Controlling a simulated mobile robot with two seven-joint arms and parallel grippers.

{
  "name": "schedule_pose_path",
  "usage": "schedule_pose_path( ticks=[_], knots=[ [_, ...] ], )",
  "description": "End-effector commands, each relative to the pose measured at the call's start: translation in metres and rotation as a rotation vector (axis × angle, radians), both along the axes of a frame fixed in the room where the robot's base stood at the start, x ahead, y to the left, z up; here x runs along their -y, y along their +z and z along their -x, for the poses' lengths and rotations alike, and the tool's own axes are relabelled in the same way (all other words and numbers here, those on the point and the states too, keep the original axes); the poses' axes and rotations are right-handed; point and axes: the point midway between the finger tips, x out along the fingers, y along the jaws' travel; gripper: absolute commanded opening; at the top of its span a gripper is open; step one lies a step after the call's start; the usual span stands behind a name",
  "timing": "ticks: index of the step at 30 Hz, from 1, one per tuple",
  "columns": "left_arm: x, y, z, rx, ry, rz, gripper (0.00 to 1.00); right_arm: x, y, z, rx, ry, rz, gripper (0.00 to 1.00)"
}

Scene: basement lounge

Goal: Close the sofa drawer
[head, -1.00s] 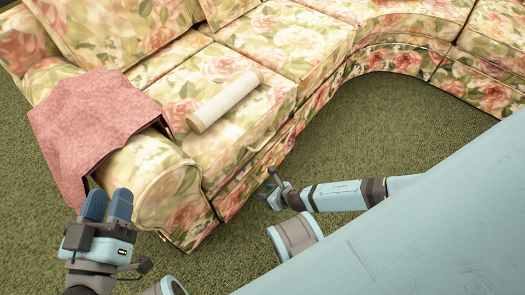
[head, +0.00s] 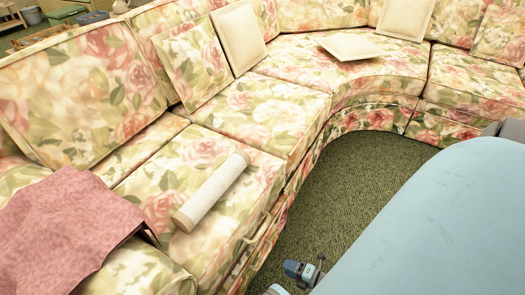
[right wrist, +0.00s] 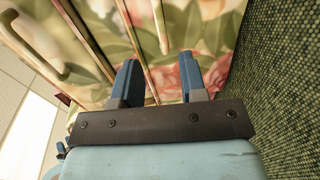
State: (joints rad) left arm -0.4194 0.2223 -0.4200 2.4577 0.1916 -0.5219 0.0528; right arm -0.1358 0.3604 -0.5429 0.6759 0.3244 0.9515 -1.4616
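The sofa drawer (head: 262,243) is in the floral front of the sofa's left section, below the seat. Its pale handle (head: 254,237) shows in the head view, and a handle (right wrist: 38,38) shows at the upper left of the right wrist view. Narrow gaps run along the panels there; I cannot tell how far the drawer stands out. My right gripper (head: 305,271) is low over the carpet, to the right of the drawer. In the right wrist view its two blue fingers (right wrist: 158,72) are apart, empty, and point at the floral front. My left gripper is out of view.
The floral sofa (head: 290,105) curves along the back to the right. A white roll (head: 212,192) and a pink cloth (head: 65,230) lie on its left part. Cream cushions (head: 238,38) rest farther back. Green carpet (head: 355,180) is clear inside the curve.

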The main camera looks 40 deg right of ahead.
Motion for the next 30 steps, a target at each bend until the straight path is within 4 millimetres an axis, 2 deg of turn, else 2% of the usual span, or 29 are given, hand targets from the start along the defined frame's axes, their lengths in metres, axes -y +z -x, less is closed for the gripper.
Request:
schedule_pose_path(
  ticks=[1,5,10,15,21,28,29,30],
  knots=[
    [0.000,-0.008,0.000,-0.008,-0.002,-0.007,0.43,-0.004,-0.005,-0.012,0.003,0.001,-0.001,0.39],
    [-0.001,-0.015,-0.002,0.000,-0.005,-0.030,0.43,-0.012,-0.012,-0.039,0.002,0.003,0.000,0.39],
    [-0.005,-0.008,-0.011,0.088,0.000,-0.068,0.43,-0.021,-0.018,-0.071,0.000,0.003,0.001,0.39],
    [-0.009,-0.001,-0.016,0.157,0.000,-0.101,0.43,-0.027,-0.022,-0.093,0.000,0.004,0.003,0.39],
    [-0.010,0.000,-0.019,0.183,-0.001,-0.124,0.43,-0.031,-0.023,-0.102,-0.002,0.004,0.002,0.39],
    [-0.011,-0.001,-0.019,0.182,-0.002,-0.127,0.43,-0.031,-0.022,-0.103,-0.002,0.004,0.002,0.39],
    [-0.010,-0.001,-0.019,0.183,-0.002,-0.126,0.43,-0.031,-0.022,-0.103,-0.002,0.004,0.002,0.37],
    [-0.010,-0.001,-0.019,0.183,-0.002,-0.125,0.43,-0.031,-0.022,-0.103,-0.002,0.004,0.002,0.27]
  ],
)
